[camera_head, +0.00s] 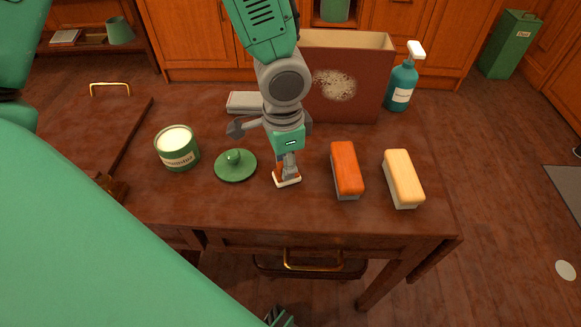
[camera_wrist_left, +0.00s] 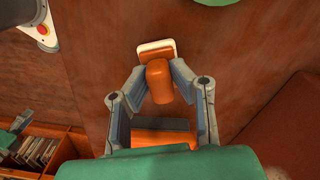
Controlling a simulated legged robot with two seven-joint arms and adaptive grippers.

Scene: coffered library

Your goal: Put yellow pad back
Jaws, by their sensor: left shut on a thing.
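My left gripper (camera_head: 287,172) points down over the front middle of the table and is shut on a small pad (camera_head: 288,180) with a cream rim. In the left wrist view the pad (camera_wrist_left: 148,46) has a brown-orange top and a rounded orange handle, and the fingers (camera_wrist_left: 158,85) close on either side of that handle. The pad is at or just above the tabletop; I cannot tell whether it touches. Its underside is hidden. A brush with a yellow top (camera_head: 403,178) and pale base lies at the table's right. I do not see my right gripper.
An orange-topped brush (camera_head: 346,169) lies right of the gripper. A green lid (camera_head: 235,166) and an open tin (camera_head: 177,147) are left of it. Behind stand a red-brown box (camera_head: 354,92) with a pale patch and a teal spray bottle (camera_head: 401,82). The table's front edge (camera_head: 330,237) is close.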

